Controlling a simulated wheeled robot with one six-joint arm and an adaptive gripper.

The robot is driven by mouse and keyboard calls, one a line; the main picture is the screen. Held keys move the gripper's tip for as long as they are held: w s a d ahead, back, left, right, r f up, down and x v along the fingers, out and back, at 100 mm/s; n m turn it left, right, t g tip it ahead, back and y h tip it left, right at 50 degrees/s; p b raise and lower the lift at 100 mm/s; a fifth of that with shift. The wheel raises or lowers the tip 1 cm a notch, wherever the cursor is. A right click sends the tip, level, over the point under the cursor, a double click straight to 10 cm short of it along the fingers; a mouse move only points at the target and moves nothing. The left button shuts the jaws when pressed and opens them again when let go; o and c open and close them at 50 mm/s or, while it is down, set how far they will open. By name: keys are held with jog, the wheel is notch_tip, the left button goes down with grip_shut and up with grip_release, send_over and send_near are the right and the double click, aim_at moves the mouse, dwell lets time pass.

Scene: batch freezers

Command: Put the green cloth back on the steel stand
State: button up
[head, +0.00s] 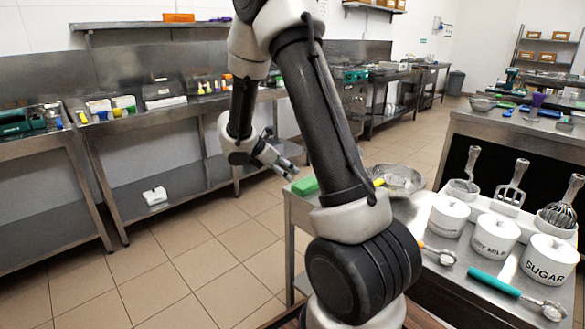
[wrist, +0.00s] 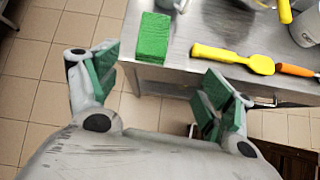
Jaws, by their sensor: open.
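The green cloth (head: 305,186) looks like a folded, thick green block. It lies flat on the left corner of the steel table beside my arm. In the wrist view the cloth (wrist: 152,38) lies near the table edge, just beyond my fingertips. My gripper (wrist: 160,82) is open with nothing between its green-padded fingers. In the head view my gripper (head: 285,165) is just left of the cloth, apart from it. The steel top (wrist: 205,25) carries the cloth; I cannot tell which surface is the steel stand.
A yellow spatula (wrist: 230,58) and an orange-handled tool (wrist: 297,70) lie right of the cloth. A metal bowl (head: 397,180) and white canisters, one a sugar canister (head: 549,262), stand farther along. Steel counters (head: 150,135) line the wall; the tiled floor between is clear.

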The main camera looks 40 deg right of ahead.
jog(key=s+a+r+m+y, duration=0.2)
jog(key=s+r+m+y, duration=0.1)
jog(key=s+r+m, duration=0.9)
jog(key=s+a+r+m+t+y, duration=0.1)
jog(key=s+a+r+m+y, duration=0.1)
jog(key=s+a, duration=0.3)
jog(key=s+a+r+m+t+y, duration=0.2)
jog(key=s+a+r+m+y, duration=0.1)
jog(key=s, duration=0.9)
jog(key=shift+s+a+r+m+y, duration=0.2)
jog(key=shift+s+a+m+y, duration=0.3)
jog(key=shift+a, duration=0.7)
jog(key=shift+w, duration=0.15)
